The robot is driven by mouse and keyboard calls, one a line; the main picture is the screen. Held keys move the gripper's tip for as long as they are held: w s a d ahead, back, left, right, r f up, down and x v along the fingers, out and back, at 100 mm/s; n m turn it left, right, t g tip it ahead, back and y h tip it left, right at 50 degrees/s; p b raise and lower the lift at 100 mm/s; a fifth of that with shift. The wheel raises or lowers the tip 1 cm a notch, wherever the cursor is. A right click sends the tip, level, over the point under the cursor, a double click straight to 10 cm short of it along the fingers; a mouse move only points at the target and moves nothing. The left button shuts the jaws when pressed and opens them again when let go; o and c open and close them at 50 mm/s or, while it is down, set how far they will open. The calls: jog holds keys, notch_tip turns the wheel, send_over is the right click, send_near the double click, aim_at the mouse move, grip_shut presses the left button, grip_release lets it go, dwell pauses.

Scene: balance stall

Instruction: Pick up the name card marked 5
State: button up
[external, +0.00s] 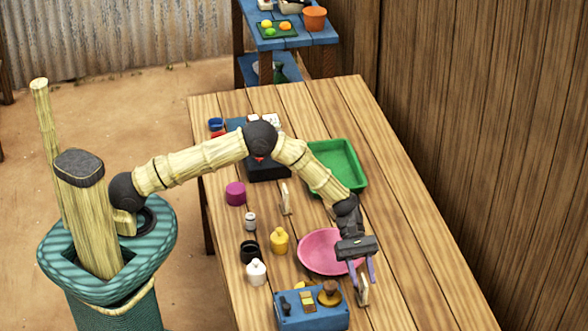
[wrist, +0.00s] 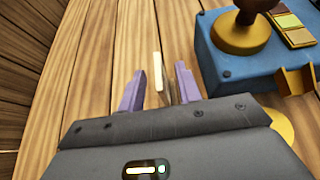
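A thin pale name card (external: 363,292) stands upright on the table, just right of the pink bowl; it shows edge-on in the wrist view (wrist: 158,72). No number on it can be read. My gripper (external: 362,272) has its purple fingers pointing down at this card. In the wrist view my gripper (wrist: 158,88) is open, with one finger on each side of the card and a gap on both sides. A second pale card (external: 286,198) stands near the table's middle; its marking is also unreadable.
A pink bowl (external: 316,262) lies left of my gripper. A blue box (external: 312,320) with knobs is close by at the front. A green tray (external: 340,150), a yellow bottle (external: 279,242) and a white jar (external: 256,273) stand further off. The table's right side is clear.

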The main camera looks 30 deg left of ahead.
jog(key=shift+x, duration=1.1)
jog(key=shift+w, duration=0.1)
grip_shut()
